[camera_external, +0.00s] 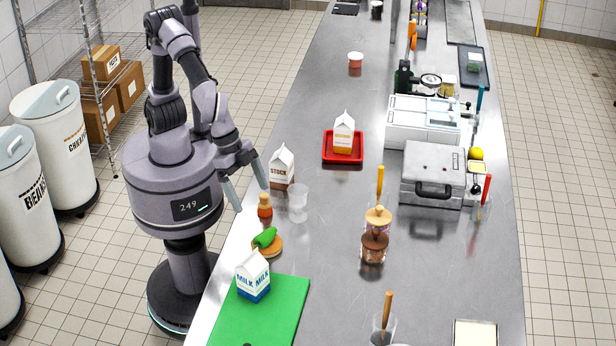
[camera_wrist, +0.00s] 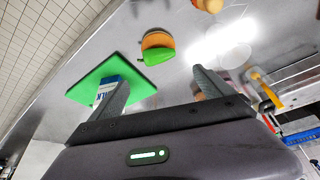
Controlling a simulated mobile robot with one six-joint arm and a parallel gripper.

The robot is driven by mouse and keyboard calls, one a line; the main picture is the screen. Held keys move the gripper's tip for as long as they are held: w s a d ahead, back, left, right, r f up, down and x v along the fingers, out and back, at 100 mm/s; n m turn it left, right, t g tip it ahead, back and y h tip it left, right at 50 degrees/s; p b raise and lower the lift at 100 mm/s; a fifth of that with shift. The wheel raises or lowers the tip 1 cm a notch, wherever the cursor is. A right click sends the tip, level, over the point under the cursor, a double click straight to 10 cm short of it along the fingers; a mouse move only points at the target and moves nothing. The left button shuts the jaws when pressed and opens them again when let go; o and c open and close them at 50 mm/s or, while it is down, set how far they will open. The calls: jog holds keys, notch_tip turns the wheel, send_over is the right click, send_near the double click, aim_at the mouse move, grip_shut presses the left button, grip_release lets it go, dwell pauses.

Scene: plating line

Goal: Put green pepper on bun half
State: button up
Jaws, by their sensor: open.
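The green pepper (camera_external: 265,237) lies on top of the bun half (camera_external: 270,250), near the counter's left edge behind the milk carton. In the wrist view the pepper (camera_wrist: 158,57) overlaps one side of the orange-brown bun half (camera_wrist: 157,40). My gripper (camera_external: 252,199) is open and empty, above the counter edge and apart from the pepper. In the wrist view its two fingers (camera_wrist: 155,76) are spread wide, with the pepper and bun beyond the gap between them. The exact contact between pepper and bun is partly hidden.
A milk carton (camera_external: 253,276) stands on a green board (camera_external: 285,318). A red tray (camera_external: 329,153) holds another carton. Bare counter lies right of the bun.

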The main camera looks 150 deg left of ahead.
jog(key=s+r+m, duration=0.2)
jog(key=s+m, duration=0.2)
jog(key=s, duration=0.7)
jog(key=s+r+m+t, duration=0.1)
jog(key=s+r+m, duration=0.2)
jog(key=s, duration=0.9)
jog(key=shift+s+d+r+m+t, duration=0.3)
jog(key=shift+m, duration=0.6)
